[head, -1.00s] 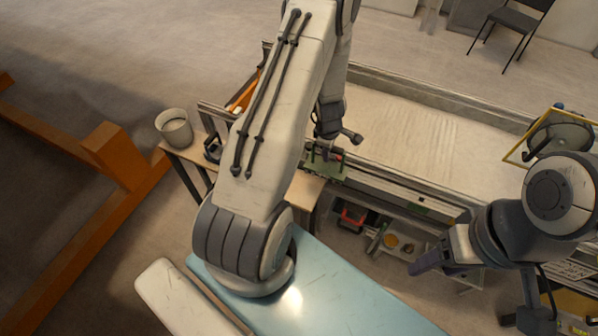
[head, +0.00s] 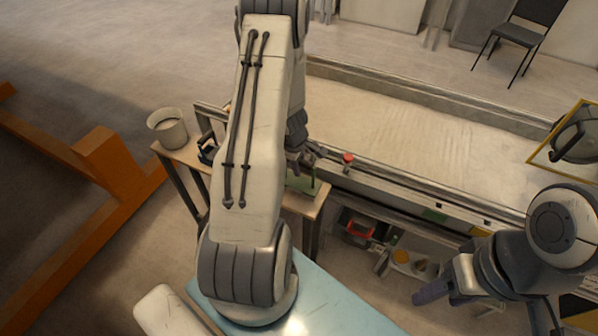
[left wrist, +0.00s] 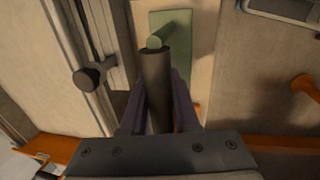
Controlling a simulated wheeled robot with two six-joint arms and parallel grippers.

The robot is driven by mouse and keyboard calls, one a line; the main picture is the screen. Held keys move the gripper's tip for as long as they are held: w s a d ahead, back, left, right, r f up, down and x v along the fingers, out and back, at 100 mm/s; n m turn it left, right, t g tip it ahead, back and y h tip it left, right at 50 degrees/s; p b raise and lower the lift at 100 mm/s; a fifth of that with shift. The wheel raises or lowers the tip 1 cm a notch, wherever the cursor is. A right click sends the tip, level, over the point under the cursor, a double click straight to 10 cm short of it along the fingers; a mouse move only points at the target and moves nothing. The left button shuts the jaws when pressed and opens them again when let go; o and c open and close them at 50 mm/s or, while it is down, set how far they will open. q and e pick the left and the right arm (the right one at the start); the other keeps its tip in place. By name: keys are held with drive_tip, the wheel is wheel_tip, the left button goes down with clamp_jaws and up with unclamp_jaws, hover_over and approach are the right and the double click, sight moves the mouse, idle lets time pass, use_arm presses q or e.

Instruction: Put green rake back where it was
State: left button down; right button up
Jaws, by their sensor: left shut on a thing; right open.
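In the left wrist view my left gripper (left wrist: 156,108) is shut on the dark grey handle (left wrist: 157,80) of the rake, with a pale green rod end (left wrist: 161,39) just beyond it. The rake's head cannot be made out. Behind the handle is a flat green mat (left wrist: 172,22) on a pale wooden surface. In the head view my left gripper (head: 304,160) is above the right end of the small wooden table, close to the green mat (head: 301,184). Whether the rake touches the mat cannot be told. My right gripper (head: 432,292) is open and empty at the lower right.
The small wooden table (head: 316,204) stands beside the long sandbed (head: 420,125). A red knob (head: 348,158) sits on the sandbed's near rail. A white bucket (head: 167,128) is at the table's left end. A low shelf (head: 400,262) holds tools and small items.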

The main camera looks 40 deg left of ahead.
sight(296, 186)
use_arm(q)
drive_tip(key=shift+f, duration=0.1)
drive_tip(key=shift+f, duration=0.2)
drive_tip(key=c, duration=0.7)
unclamp_jaws()
drive_tip(key=shift+r, duration=0.1)
drive_tip(key=shift+o, duration=0.2)
drive_tip(key=shift+r, duration=0.3)
wheel_tip(296, 186, up, 12)
drive_tip(key=s+p, duration=0.2)
drive_tip(key=p, duration=0.5)
drive_tip(key=shift+s+d+f, duration=0.15)
drive_tip(key=shift+d+f, duration=0.1)
